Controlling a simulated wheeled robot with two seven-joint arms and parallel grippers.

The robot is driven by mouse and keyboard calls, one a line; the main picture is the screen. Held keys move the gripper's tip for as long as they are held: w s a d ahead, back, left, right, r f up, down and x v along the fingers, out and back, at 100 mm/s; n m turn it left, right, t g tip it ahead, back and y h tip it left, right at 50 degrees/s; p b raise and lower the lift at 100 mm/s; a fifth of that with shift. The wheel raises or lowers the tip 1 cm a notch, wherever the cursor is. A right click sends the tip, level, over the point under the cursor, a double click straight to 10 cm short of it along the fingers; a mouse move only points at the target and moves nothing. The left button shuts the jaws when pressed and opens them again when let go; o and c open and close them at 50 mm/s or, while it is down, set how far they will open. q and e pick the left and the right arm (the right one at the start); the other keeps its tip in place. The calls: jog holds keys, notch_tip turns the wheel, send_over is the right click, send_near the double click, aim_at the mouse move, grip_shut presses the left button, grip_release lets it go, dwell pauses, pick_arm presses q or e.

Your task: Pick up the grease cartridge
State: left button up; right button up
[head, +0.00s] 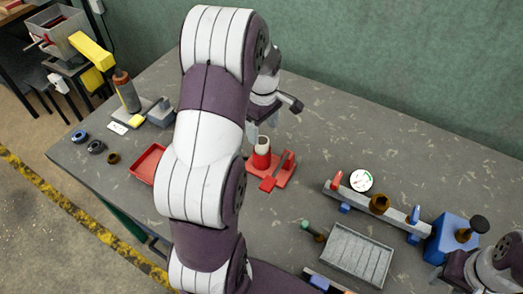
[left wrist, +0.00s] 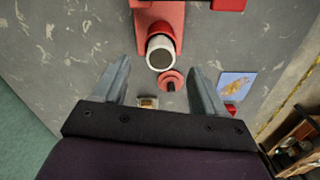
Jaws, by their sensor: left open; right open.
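A red cylinder with a pale top, which I take to be the grease cartridge (head: 262,153), stands upright at a red base (head: 278,174) near the middle of the table. In the left wrist view the cartridge (left wrist: 160,50) shows its round pale-rimmed end with a grey centre. My left gripper (head: 262,125) is open and empty, just behind and above it. In the left wrist view its fingers (left wrist: 158,72) are spread, with the cartridge near the gap by their tips.
A red tray (head: 133,172) lies left of my left arm. A grey rail (head: 355,198) with fittings, a blue block (head: 449,240), a grey ribbed tray (head: 356,255) and a round gauge (head: 361,180) lie to the right. The back of the table is clear.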

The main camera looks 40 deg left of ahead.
aim_at(262, 140)
pick_arm(q)
notch_tip(262, 140, down, 5)
jog(key=shift+f+p, duration=0.1)
jog(key=shift+p, duration=0.45)
jog(key=shift+a, duration=0.1)
jog(key=shift+s, duration=0.1)
jog(key=c, duration=0.3)
grip_shut()
notch_tip(262, 140, up, 10)
jog(key=b, duration=0.1)
